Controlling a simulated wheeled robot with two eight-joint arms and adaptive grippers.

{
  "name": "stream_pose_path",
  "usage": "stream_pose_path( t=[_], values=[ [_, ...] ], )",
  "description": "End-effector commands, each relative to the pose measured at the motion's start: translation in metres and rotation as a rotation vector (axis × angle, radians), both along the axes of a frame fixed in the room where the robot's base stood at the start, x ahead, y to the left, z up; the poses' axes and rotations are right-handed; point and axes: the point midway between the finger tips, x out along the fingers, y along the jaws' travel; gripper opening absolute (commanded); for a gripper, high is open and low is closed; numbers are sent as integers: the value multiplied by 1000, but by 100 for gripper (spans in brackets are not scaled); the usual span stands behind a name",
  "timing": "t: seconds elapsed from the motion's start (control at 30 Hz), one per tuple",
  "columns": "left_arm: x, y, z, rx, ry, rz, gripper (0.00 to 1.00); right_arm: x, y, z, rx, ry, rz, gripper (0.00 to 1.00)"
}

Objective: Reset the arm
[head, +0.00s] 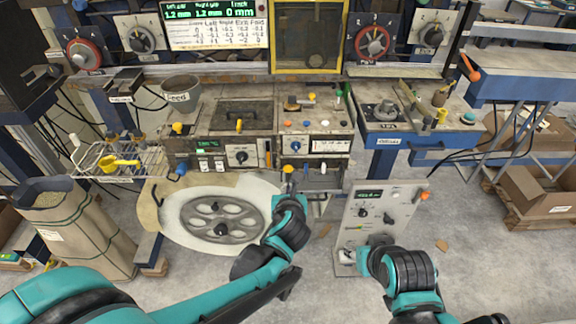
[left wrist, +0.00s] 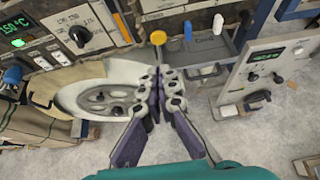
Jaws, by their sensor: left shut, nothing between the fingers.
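My right arm's wrist (head: 402,268) is at the lower right, in front of a grey control panel (head: 384,205). Its fingers cannot be made out clearly.
A large white reel (head: 180,222) lies left of my left gripper. A wire basket (head: 115,158) and a tall brown sack (head: 75,225) stand further left. The bench (head: 225,112) with knobs and displays spans the back. Cardboard boxes (head: 540,190) are at the right. Floor is clear at the lower right.

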Motion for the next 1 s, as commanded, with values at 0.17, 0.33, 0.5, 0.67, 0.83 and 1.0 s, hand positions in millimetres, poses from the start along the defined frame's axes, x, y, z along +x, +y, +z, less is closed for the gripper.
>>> stream_pose_path(
  t=[0.17,0.33,0.5,0.67,0.83,1.0],
  values=[
    [0,2,1,-10,2,8,0,0,0,0,0,0,0,40],
    [-11,35,8,-241,44,188,0,0,0,0,0,0,0,40],
    [-48,98,16,-775,113,629,0,0,0,0,0,0,0,40],
    [-95,145,19,-1316,132,1112,0,0,0,0,0,0,0,40],
    [-148,175,15,-1837,97,1614,0,0,0,0,0,0,0,40],
    [-183,185,11,-2181,36,1969,0,0,0,0,0,0,0,40]
  ],
)
